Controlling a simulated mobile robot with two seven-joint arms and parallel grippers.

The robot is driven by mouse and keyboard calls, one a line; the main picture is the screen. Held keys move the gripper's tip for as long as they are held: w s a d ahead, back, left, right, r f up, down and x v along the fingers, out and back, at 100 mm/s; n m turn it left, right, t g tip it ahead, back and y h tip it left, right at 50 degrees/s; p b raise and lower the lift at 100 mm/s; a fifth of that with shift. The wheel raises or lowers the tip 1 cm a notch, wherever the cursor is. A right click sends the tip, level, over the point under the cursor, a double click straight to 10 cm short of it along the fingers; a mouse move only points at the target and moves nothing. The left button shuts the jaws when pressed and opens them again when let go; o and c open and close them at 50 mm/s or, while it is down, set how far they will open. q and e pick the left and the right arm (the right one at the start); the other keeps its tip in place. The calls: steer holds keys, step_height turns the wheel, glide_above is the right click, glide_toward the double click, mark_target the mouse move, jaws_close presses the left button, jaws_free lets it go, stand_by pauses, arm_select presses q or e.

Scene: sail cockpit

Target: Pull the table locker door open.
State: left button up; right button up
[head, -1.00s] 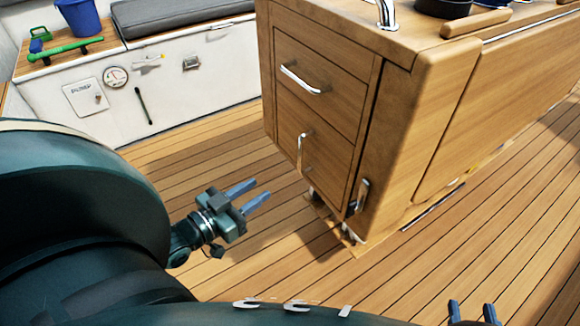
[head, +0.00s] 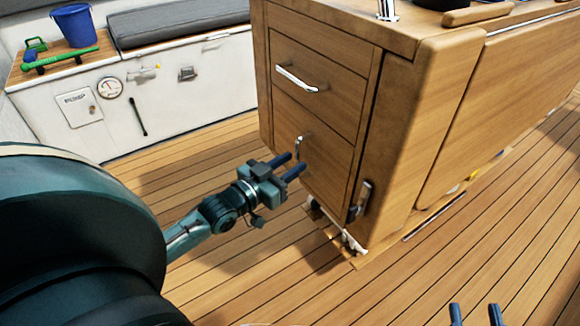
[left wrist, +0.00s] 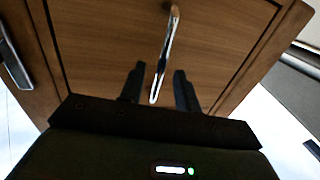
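The table locker door (head: 318,160) is the lower wooden front on the end of the cockpit table and looks closed. Its upright chrome handle (head: 299,146) is partly hidden behind my left gripper (head: 291,165) in the head view. In the left wrist view, the handle (left wrist: 165,60) runs down between the two dark fingers of my left gripper (left wrist: 160,88), with a gap on each side. That gripper is open at the door. My right gripper (head: 475,314) shows only its two fingertips at the bottom edge, apart and empty.
A drawer (head: 318,82) with a chrome handle sits above the door. A latch (head: 361,201) is on the table's side panel. A bench (head: 180,75) with a blue bucket (head: 74,26) stands behind at left. The plank floor in front is clear.

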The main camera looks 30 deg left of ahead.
arm_select(q)
steer(key=shift+w, duration=0.25)
steer(key=shift+c, duration=0.5)
jaws_close()
